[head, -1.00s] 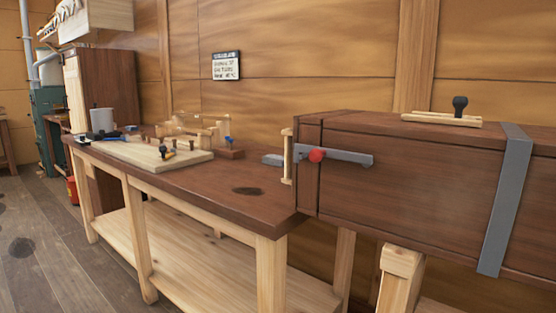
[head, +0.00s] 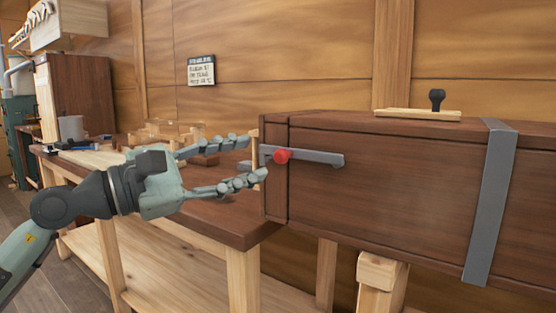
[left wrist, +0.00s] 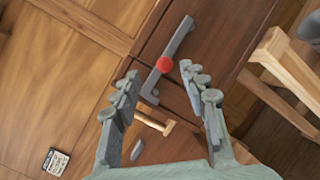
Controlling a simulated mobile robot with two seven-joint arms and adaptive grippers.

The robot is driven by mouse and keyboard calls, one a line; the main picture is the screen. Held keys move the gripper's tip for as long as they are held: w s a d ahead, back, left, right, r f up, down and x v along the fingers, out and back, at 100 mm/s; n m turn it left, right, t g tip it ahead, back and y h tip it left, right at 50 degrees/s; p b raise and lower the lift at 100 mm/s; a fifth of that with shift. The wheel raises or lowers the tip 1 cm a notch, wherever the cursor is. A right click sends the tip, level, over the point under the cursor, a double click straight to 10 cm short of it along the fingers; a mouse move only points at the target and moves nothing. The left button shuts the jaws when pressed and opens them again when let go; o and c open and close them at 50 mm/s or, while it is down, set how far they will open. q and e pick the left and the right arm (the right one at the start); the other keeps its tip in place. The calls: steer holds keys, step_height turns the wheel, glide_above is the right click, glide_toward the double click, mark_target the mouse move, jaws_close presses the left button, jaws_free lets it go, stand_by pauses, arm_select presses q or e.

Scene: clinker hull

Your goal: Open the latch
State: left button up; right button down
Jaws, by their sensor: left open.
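The latch is a grey metal bar (head: 320,158) with a red knob (head: 282,156), mounted near the left end of a long dark wooden chest (head: 400,180). The bar lies nearly level across the seam by the chest's end. My left gripper (head: 254,160) is open and empty just left of the knob, its fingers pointing at the chest's end. In the left wrist view the red knob (left wrist: 164,64) shows between the fingertips, with the latch bar (left wrist: 180,38) running past it. I see no clear contact. My right gripper is in neither view.
A workbench (head: 225,225) with a dark top stands below my left arm. A pale wooden fixture (head: 170,132) and a mug (head: 71,128) are on it. A grey strap (head: 490,200) crosses the chest, and a black-knobbed wooden piece (head: 420,114) lies on top.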

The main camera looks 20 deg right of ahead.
mark_target(276, 155)
arm_select(q)
steer(key=shift+m+y, duration=0.6)
steer(key=shift+m, duration=0.2)
steer(key=p+x, duration=0.1)
steer(key=x, duration=0.5)
steer(key=shift+w+d+p, duration=0.1)
steer(key=shift+d+p, duration=0.2)
steer(key=shift+w+d+f, duration=0.1)
steer(key=shift+w+d, duration=0.15)
steer(key=shift+d, duration=0.4)
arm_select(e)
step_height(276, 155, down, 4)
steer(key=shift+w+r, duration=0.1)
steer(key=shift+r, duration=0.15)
arm_select(q)
jaws_close()
steer(key=shift+f, duration=0.1)
